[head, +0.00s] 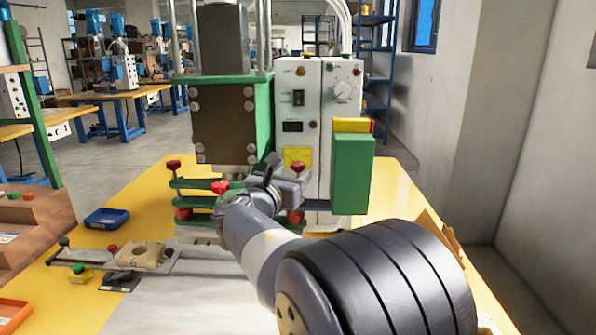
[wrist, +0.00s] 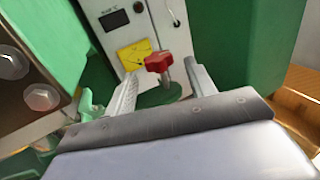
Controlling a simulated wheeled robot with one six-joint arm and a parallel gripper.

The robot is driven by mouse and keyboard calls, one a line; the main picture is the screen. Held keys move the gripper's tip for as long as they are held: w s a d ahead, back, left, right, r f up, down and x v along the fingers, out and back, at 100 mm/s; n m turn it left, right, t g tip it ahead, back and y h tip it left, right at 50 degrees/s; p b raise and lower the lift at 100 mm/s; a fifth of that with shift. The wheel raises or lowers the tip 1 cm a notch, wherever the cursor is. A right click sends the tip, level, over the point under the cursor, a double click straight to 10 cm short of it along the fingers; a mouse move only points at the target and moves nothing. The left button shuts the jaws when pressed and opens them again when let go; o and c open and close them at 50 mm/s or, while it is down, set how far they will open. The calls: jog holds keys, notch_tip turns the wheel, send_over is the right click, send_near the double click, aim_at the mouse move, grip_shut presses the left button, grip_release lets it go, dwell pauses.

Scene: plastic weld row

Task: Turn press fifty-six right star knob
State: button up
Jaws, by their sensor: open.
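The right red star knob (head: 297,167) stands upright on the right side of the press (head: 262,125), in front of a yellow label. In the wrist view this red knob (wrist: 158,62) shows between and a little beyond my two fingertips, with its pale stem below it above a green plate (wrist: 160,94). My gripper (head: 283,180) is open and close to the knob; in the wrist view my gripper (wrist: 162,82) has one finger on each side of it, with gaps. I cannot tell whether the knob head lies fully within the jaws. Other red knobs (head: 220,187) sit to the left.
A green box (head: 351,172) stands close to the right of the knob. The white control panel (head: 315,100) is behind it. A blue tray (head: 107,218) and a fixture with a tan part (head: 139,255) lie on the yellow table at left.

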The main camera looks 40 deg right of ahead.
aim_at(298, 169)
jog(key=shift+x, duration=2)
jog(key=shift+c, duration=0.4)
jog(key=c, duration=0.8)
jog(key=shift+c, duration=0.2)
